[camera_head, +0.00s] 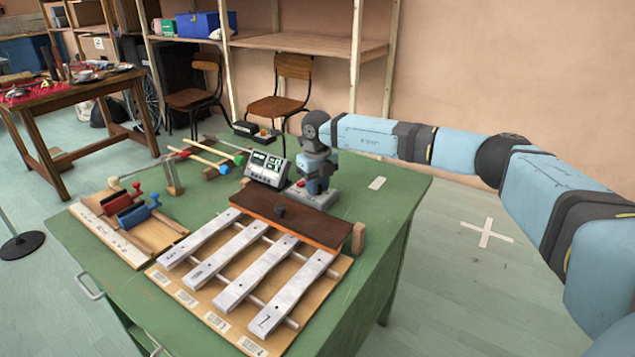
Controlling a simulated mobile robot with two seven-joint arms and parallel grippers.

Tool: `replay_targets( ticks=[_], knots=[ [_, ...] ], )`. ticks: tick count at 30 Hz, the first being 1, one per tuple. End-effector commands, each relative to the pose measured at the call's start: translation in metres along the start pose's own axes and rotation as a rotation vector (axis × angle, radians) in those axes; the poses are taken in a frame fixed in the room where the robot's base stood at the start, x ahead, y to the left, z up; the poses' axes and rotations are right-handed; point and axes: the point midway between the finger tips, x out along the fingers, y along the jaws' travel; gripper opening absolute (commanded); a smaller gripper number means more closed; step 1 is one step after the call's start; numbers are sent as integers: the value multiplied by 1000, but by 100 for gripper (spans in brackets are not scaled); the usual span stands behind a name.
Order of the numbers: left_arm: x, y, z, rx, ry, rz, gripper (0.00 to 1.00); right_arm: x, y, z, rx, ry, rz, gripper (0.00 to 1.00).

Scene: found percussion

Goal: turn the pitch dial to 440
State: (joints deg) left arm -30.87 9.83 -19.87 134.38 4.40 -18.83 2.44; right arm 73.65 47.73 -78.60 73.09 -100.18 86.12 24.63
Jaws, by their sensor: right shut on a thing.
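A small grey control box (326,198) with a red part on its left side sits on the green table, right of a grey unit with a lit display (265,167). The display's figures are too small to read. My right gripper (314,186) points straight down onto the grey box and is shut on the pitch dial. The gripper hides the dial, so its setting cannot be seen. My left gripper is out of view.
Metal bars (237,281) on a wooden frame lie in front, with a brown board (290,220) behind them. Mallets (206,154) and a board with red and blue clamps (128,210) lie to the left. The table's right edge is mostly clear.

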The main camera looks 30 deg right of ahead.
Motion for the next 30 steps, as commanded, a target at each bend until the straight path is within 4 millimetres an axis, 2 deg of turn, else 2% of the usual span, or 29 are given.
replay_targets(
  ticks=[8,9,12,22,26,30],
  knots=[
    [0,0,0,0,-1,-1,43,-2,-1,1,1,-6,0,3],
    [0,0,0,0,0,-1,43,-2,-1,1,1,-6,0,34],
    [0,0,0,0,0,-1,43,-2,-1,1,1,-5,0,52],
    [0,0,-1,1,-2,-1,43,-6,0,1,0,-3,0,52],
    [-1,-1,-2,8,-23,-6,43,-24,0,1,1,-4,1,52],
    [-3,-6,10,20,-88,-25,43,-56,-1,1,1,-6,1,52]
  ],
)
